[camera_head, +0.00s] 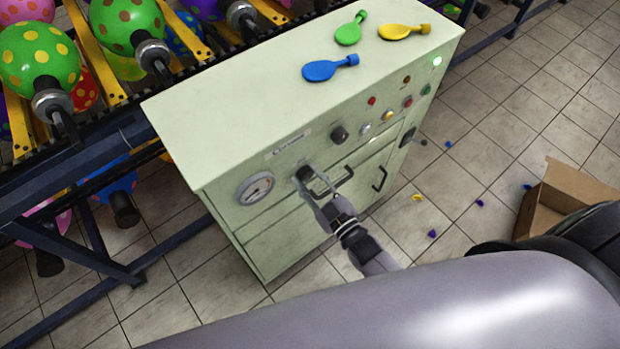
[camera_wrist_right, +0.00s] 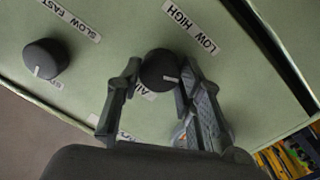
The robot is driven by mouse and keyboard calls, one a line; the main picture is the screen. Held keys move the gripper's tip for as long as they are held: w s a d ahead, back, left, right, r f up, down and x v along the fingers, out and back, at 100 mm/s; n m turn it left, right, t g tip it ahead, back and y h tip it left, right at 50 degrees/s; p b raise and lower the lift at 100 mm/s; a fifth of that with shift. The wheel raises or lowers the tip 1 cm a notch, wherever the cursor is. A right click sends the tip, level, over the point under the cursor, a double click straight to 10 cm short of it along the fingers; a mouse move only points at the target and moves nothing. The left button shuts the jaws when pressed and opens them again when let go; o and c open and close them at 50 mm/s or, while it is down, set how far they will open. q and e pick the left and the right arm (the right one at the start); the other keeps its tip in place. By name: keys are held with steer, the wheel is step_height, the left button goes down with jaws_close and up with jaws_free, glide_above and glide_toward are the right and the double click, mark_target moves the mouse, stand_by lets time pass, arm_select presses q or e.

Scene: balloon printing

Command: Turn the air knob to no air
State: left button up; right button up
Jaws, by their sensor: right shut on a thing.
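The black air knob (camera_wrist_right: 160,66) sits on the front of the pale green cabinet (camera_head: 300,75). Its white mark points to the lower right in the wrist view. A "LOW HIGH" label is beside it at the upper right. An "AIR" label below it is partly covered by a finger, and another label lower down is mostly hidden. My right gripper (camera_head: 314,184) is shut on the knob, with one finger on each side of it, as the wrist view also shows (camera_wrist_right: 158,88). My left gripper is not in view.
A second black knob (camera_wrist_right: 46,58), labelled "SLOW FAST", is next to it. The gauge (camera_head: 255,188) is left of the gripper. Deflated blue (camera_head: 325,69), green (camera_head: 349,30) and yellow (camera_head: 401,32) balloons lie on top. A cardboard box (camera_head: 565,197) stands on the floor at right.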

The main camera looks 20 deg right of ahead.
steer(key=n, duration=0.3)
steer(key=shift+f+n+b, duration=0.15)
steer(key=shift+n+b, duration=0.15)
steer(key=shift+b, duration=0.05)
steer(key=shift+n, duration=0.3)
steer(key=o, duration=1.2)
steer(key=shift+c, duration=0.2)
steer(key=v, duration=1.2)
